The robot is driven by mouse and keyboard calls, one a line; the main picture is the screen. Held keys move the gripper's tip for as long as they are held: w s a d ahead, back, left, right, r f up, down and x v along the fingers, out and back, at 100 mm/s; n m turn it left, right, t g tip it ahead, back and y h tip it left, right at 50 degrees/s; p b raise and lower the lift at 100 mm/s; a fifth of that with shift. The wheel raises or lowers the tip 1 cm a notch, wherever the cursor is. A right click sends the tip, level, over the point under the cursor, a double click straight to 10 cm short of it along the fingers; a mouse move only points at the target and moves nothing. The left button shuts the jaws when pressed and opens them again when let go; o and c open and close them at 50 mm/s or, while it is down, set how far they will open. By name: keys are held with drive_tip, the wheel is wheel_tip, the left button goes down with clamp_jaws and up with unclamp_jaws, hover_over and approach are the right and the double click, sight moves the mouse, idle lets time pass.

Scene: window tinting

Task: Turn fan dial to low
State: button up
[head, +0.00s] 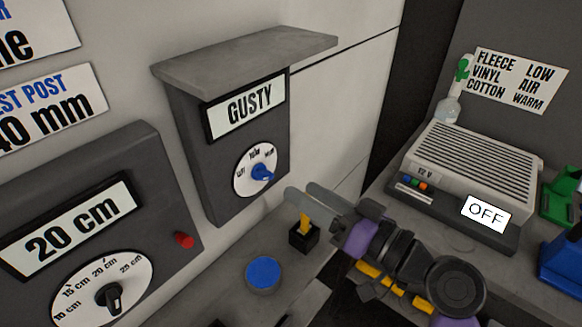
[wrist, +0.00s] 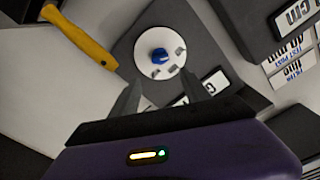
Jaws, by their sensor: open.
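A dark grey box (head: 206,150) on the wall has a sign (head: 245,107) reading GUSTY. Below the sign is a white round dial (head: 243,184) with a blue knob (head: 262,173); its small labels are hard to read. In the wrist view the dial (wrist: 146,40) and blue knob (wrist: 159,56) lie just beyond my fingertips. My gripper (head: 300,189) is open and empty, to the right of and slightly below the knob, apart from it. In the wrist view the knob shows between and beyond the two fingers of my gripper (wrist: 161,80).
A second box at left has a sign (head: 79,225) reading 20 cm, a black knob (head: 108,296) and a red button (head: 184,240). A blue disc (head: 263,273) and a yellow lever (head: 304,221) are on the ledge below. A heater-like unit (head: 470,165) at right shows OFF.

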sight(269, 176)
drive_tip(key=p+x, duration=0.1)
drive_tip(key=x, duration=0.3)
drive_tip(key=p+x, duration=0.1)
drive_tip(key=x, duration=0.2)
drive_tip(key=shift+a+f, duration=0.2)
drive_tip(key=shift+a, duration=0.25)
clamp_jaws()
